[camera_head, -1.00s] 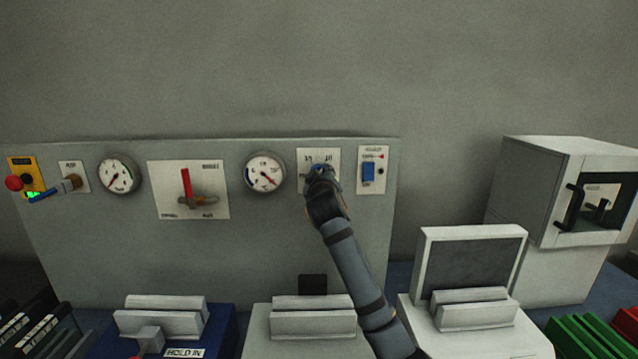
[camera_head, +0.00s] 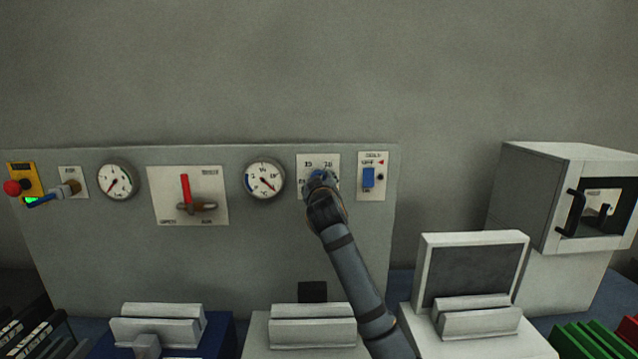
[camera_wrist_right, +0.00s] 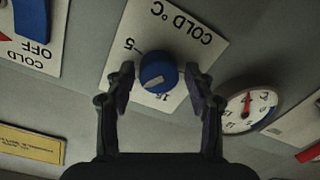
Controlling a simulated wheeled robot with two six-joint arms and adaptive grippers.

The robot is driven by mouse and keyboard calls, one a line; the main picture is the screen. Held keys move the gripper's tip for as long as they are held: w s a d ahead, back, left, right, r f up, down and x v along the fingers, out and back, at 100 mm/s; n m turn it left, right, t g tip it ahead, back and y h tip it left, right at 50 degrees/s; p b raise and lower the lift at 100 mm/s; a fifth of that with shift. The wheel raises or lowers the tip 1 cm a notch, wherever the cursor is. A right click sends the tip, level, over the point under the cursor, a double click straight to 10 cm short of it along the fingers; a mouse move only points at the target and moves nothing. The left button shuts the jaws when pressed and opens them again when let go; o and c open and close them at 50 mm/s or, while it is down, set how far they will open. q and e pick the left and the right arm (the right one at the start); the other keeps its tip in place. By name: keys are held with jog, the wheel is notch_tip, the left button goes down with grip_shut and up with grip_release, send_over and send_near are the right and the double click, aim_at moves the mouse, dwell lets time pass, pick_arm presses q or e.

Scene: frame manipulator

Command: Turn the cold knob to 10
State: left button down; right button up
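The cold knob is a round blue knob (camera_wrist_right: 158,73) with a pale mark on its face, on a white plate (camera_wrist_right: 200,28) lettered "COLD °C". The right wrist view is upside down; 5 and 15 are legible beside the knob. My right gripper (camera_wrist_right: 160,88) is open, with one finger on each side of the knob and a small gap showing on both sides. In the head view my right gripper (camera_head: 322,184) is in front of the plate (camera_head: 307,160) and hides most of the knob. My left gripper is not in view.
Left of the plate is a round gauge (camera_head: 264,179); right of it is the blue cold switch (camera_head: 369,177), labelled OFF at its top. A red-handled valve (camera_head: 185,190) is further left. A white-framed dark panel (camera_head: 470,272) stands right of my forearm.

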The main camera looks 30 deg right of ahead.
jog(key=shift+o, duration=0.3)
jog(key=shift+r, duration=0.1)
jog(key=v, duration=1.2)
